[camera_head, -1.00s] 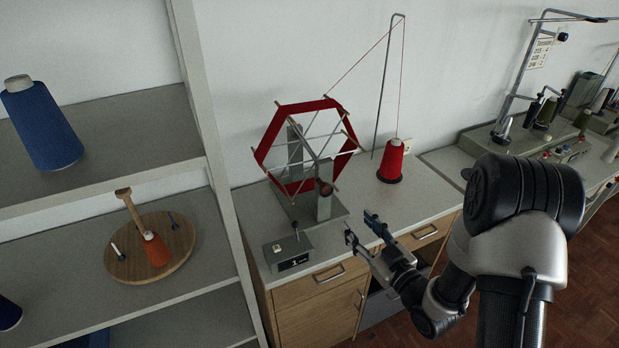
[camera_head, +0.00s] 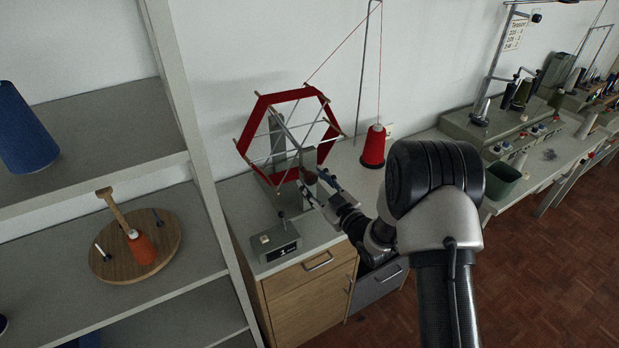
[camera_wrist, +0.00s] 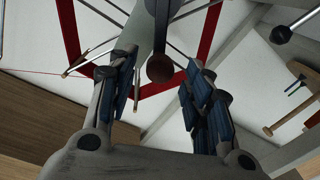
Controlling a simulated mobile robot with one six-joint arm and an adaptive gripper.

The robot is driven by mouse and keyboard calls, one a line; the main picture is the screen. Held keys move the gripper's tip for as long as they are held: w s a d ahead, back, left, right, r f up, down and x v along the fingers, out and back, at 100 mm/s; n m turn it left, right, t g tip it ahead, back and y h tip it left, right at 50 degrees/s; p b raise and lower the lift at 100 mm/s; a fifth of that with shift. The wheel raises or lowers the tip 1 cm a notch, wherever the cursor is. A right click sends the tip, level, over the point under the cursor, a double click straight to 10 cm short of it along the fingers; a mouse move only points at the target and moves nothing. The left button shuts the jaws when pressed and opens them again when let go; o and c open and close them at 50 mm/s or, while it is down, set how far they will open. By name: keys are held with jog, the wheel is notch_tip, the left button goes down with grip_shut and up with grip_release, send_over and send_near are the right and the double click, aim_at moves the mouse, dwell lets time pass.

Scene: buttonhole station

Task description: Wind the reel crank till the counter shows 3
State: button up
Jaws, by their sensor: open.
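The reel (camera_head: 244,139), a hexagonal frame wound with red yarn, stands on a grey stand on the bench. Its crank knob (camera_head: 308,175), brown and round, is on the near side. My gripper (camera_head: 315,188) is open at the knob. In the wrist view the knob (camera_wrist: 160,69) lies between the fingertips of my gripper (camera_wrist: 160,80), with a gap on each side; I cannot tell whether it is deep enough between them. The counter box (camera_head: 278,243) sits at the bench front; its display (camera_head: 257,256) is too small to read surely.
A small black-topped lever (camera_head: 282,214) stands on the counter box, near my gripper; its ball (camera_wrist: 281,34) shows in the wrist view. A red thread cone (camera_head: 373,148) stands behind, its thread running to the reel. A shelf unit (camera_head: 195,130) borders the left.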

aim_at(311, 179)
jog(key=shift+x, duration=1.55)
grip_shut()
